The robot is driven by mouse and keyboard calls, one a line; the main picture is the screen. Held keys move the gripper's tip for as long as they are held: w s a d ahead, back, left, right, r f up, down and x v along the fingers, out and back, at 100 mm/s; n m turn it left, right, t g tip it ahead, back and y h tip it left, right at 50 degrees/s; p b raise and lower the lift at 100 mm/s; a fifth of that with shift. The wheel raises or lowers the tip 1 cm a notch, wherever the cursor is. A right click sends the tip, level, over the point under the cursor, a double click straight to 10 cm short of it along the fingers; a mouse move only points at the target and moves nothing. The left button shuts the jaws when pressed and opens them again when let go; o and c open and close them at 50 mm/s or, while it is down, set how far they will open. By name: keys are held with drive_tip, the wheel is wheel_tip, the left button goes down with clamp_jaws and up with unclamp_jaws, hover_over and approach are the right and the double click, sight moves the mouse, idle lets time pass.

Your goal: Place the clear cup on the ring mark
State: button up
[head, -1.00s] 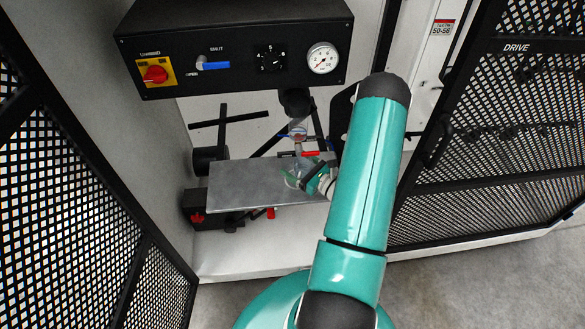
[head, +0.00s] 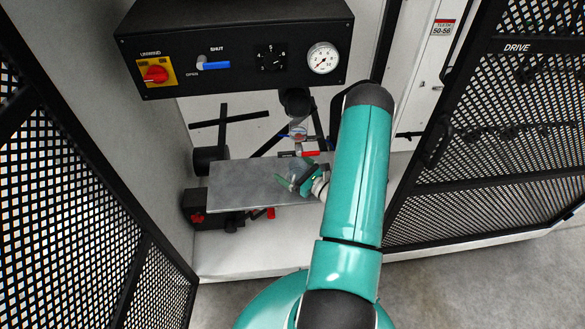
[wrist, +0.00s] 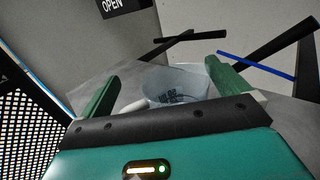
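The clear cup (wrist: 176,86) stands on the grey plate in the wrist view, with dark printing on its side. My gripper (wrist: 163,84) has its two green fingers spread, one on each side of the cup. The right finger overlaps the cup's edge in the picture; a gap shows between the left finger and the cup. In the head view my gripper (head: 287,181) is low over the right part of the plate, and I cannot make out the cup clearly there. I cannot make out the ring mark in either view.
The grey plate (head: 240,185) is bare on its left. Above it hangs a black control box (head: 230,45) with a red knob, blue lever and gauge. A small gauge on a pipe (head: 298,132) stands behind. Mesh doors (head: 70,200) flank the bay.

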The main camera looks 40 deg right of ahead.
drive_tip(key=shift+r, duration=0.15)
drive_tip(key=s, duration=0.4)
drive_tip(key=s+d, duration=0.1)
drive_tip(key=s, duration=0.7)
drive_tip(key=shift+d, duration=0.4)
